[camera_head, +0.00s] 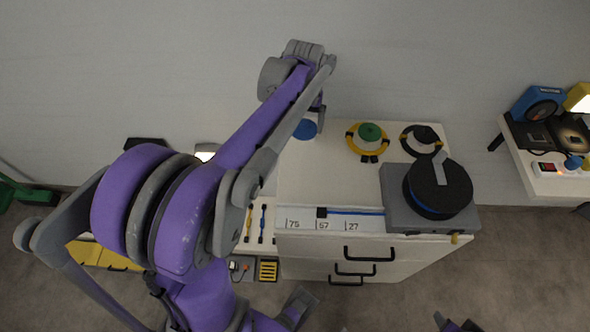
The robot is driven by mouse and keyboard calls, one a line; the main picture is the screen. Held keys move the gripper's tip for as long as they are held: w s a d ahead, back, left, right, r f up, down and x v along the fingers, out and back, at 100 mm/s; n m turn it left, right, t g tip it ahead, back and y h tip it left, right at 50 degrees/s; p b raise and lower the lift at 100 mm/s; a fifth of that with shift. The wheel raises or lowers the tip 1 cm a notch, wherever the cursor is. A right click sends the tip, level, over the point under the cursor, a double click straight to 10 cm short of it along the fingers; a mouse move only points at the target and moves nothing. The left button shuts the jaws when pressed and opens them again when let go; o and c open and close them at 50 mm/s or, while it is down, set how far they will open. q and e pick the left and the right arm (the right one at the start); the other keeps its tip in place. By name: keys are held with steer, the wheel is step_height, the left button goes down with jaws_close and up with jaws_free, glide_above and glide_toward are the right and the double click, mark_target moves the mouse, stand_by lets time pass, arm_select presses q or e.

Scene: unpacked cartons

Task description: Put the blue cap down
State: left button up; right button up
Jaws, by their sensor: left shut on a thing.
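The blue cap (305,129) shows at the back left of the white cabinet top, partly hidden by my left arm and gripper. My left gripper (316,112) is over that back left corner, shut on the blue cap. Its fingertips are mostly hidden behind the wrist, and I cannot tell whether the cap touches the surface. A green cap (370,131) sits in a yellow ring to the right. A black cap (424,135) sits in a dark ring further right. Dark parts at the bottom edge may belong to my right arm; its jaws cannot be made out.
The white cabinet (330,185) has a clear middle top. A grey device with a black disc (438,188) stands at its front right. A side table (545,183) with devices is at right.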

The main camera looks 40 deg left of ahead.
arm_select(q)
steer(key=s+d+f, duration=0.1)
steer(key=s+f, duration=0.1)
steer(key=s+d+f, duration=0.1)
steer(key=s+f, duration=0.1)
steer(key=s, duration=0.1)
steer(key=s+d+f+b, duration=0.1)
steer(key=s+f, duration=0.1)
steer(key=f, duration=0.1)
steer(key=shift+s+f, duration=0.1)
steer(key=shift+s, duration=0.2)
steer(key=shift+f+b, duration=0.55)
steer(key=shift+f, duration=1.85)
steer(key=shift+f, duration=0.1)
